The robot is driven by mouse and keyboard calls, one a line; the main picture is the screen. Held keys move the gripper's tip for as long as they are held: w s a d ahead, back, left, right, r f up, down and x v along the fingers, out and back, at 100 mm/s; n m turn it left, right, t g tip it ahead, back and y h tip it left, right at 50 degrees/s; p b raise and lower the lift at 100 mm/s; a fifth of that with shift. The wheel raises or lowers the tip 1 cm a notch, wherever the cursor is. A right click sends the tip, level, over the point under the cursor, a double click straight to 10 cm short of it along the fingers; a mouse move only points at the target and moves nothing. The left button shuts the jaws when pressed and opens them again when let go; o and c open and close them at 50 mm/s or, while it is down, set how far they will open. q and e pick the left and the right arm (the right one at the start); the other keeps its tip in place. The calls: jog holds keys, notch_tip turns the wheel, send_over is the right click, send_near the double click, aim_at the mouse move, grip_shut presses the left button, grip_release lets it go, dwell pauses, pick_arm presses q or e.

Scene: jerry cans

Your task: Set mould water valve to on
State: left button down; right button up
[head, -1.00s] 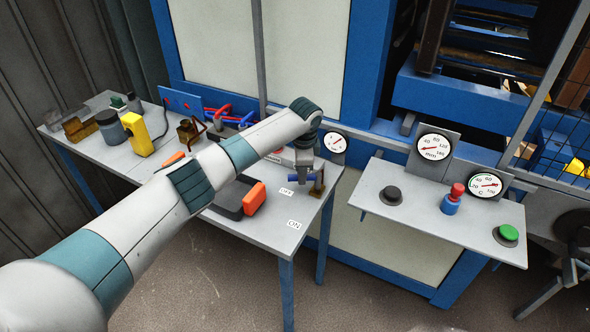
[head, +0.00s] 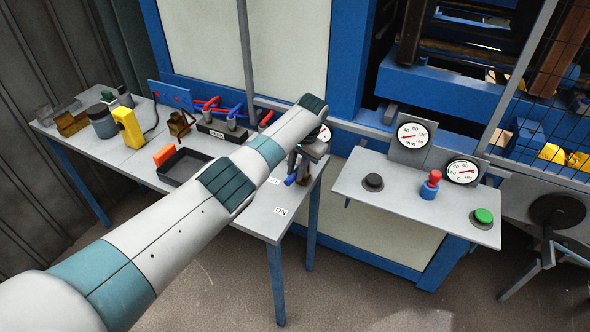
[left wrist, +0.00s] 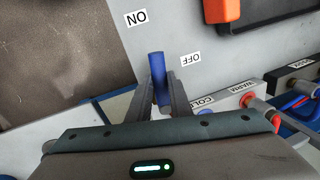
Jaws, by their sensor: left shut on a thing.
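The blue valve handle (head: 290,180) shows partly under my left gripper (head: 300,160) at the right end of the grey table, by a brass fitting. In the left wrist view the handle (left wrist: 157,68) stands between the two fingers of my left gripper (left wrist: 162,95), which are shut on it. Its free end lies between the OFF label (left wrist: 190,59) and the ON label (left wrist: 135,18), pointing at neither squarely. The ON label also shows in the head view (head: 281,211). My right gripper is not in view.
A black tray (head: 184,166) and an orange block (head: 164,154) lie left of my arm. A yellow device (head: 128,128) and containers stand farther left. A shelf (head: 400,199) with buttons and gauges is to the right.

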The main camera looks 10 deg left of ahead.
pick_arm(q)
jog(key=shift+s+d+n, duration=0.1)
jog(key=shift+d+n, duration=0.25)
jog(key=shift+n, duration=0.35)
jog(key=shift+r, duration=0.1)
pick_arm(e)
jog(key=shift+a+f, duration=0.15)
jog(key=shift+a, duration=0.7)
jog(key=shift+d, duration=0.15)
pick_arm(q)
jog(key=c, duration=1.6)
grip_release()
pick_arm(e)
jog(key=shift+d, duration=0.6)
